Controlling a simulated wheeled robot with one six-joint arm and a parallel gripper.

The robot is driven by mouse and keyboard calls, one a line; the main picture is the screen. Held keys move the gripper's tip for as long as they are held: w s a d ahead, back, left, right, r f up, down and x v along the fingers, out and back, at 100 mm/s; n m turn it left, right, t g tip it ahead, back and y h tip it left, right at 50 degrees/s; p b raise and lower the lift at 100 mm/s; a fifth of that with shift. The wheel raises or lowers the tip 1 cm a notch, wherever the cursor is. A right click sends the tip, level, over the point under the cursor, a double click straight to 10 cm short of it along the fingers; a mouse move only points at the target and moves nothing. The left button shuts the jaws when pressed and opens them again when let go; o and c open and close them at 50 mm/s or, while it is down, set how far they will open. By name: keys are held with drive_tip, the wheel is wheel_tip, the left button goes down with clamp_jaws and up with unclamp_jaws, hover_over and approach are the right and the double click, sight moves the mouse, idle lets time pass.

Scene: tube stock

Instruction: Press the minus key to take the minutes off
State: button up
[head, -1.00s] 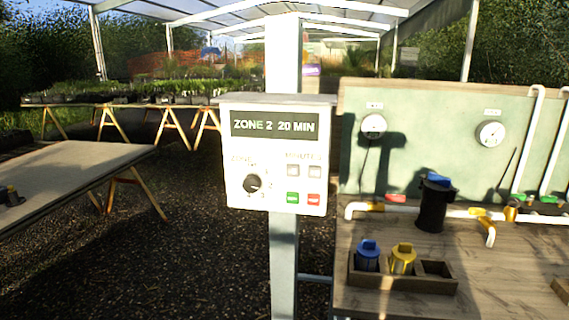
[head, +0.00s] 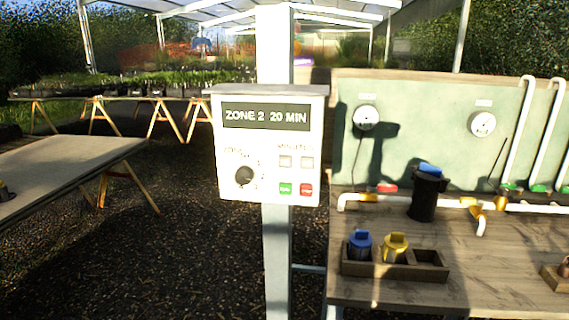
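The white control box (head: 232,140) is mounted on a grey post (head: 277,255) in the middle of the head view. Its dark display (head: 266,116) reads "ZONE 2 20 MIN". Below the display are a black zone knob (head: 244,176) at the left and two small pale keys under the word MINUTES: a left one (head: 285,162) and a right one (head: 307,163). Their markings are too small to read. Under them are a green key (head: 285,189) and a red key (head: 306,190). My gripper is not in view.
At the right, a wooden bench (head: 400,290) carries a black canister (head: 425,196), white pipes and a wooden holder (head: 394,271) with blue-capped and yellow-capped pieces. A table (head: 70,170) stands at the left. Gravel floor is open between table and post.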

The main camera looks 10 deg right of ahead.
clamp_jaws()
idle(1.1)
